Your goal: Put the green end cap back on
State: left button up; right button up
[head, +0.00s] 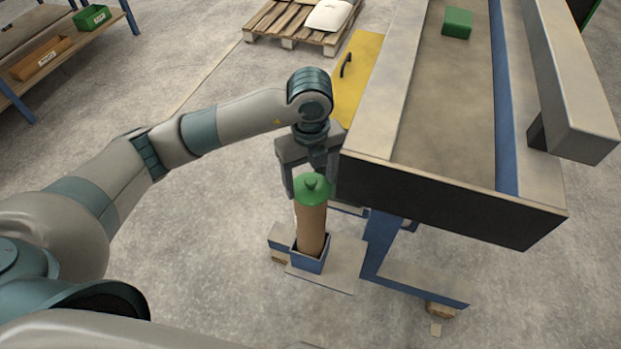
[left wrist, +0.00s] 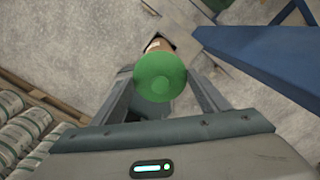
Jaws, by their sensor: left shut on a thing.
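The green end cap (head: 311,188) sits at the top of a brown roll (head: 311,228), with no gap I can make out in the head view. The roll stands nearly upright in a small blue holder (head: 307,263) beside the bench. My left gripper (head: 308,182) reaches down from above, shut on the cap with a finger on each side. In the left wrist view the round cap (left wrist: 160,75) lies between the two fingers and hides most of the roll (left wrist: 158,45). Whether the cap is fully seated I cannot tell. My right gripper is not in view.
The bench (head: 440,185), with a dark front edge, stands close to the right of my gripper. A green block (head: 457,23) lies on it. A yellow panel (head: 358,75) and a wooden pallet (head: 290,38) are behind. The floor to the left is clear up to a shelf (head: 62,62).

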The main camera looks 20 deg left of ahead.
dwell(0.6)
pick_arm(q)
jog(key=o, duration=1.4)
jog(key=shift+o, duration=0.2)
jog(key=shift+r, duration=0.4)
jog(key=shift+r+p, duration=2.2)
jog(key=shift+r, duration=0.9)
